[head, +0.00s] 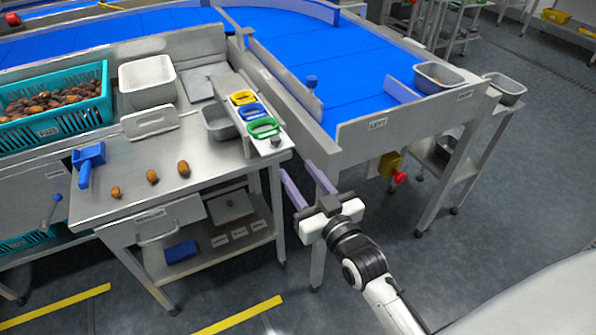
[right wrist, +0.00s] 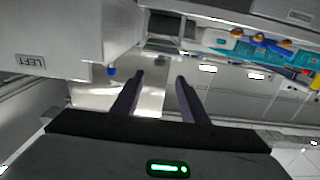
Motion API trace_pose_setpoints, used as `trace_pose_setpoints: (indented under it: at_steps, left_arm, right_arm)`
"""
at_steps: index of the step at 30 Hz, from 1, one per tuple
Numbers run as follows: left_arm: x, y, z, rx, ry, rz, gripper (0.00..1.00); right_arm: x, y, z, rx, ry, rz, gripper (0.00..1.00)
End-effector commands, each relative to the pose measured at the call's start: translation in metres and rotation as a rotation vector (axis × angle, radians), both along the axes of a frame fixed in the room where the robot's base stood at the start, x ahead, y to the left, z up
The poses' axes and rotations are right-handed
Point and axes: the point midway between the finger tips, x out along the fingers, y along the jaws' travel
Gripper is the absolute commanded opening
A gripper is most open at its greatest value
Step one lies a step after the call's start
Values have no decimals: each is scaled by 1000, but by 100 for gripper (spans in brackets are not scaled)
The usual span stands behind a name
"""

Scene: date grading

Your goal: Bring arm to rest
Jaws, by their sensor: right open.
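My right gripper (head: 306,182) is open and empty, held in the air off the right end of the steel table (head: 225,155), in front of the blue conveyor's end. Its two purple fingers stand apart in the right wrist view (right wrist: 160,82), with nothing between them. My right arm reaches in from the lower right of the head view. My left gripper does not show in either view.
The blue conveyor (head: 325,60) runs behind. A red knob (head: 399,177) sits under its end.

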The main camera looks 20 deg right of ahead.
Motion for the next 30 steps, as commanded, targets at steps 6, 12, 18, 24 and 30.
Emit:
trace_pose_setpoints:
  at_steps: [6, 12, 18, 24, 30]
  left_arm:
    - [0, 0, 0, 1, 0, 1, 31]
    - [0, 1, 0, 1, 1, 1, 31]
    - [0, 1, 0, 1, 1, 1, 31]
    - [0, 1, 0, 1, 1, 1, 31]
    - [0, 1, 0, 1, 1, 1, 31]
  right_arm:
    - [0, 0, 0, 0, 0, 0, 40]
    - [-7, 3, -15, -3, 40, 11, 40]
    - [-71, 24, -104, -12, 303, 80, 40]
    - [-168, 46, -189, -18, 609, 155, 40]
    - [-230, 55, -225, -21, 775, 192, 40]
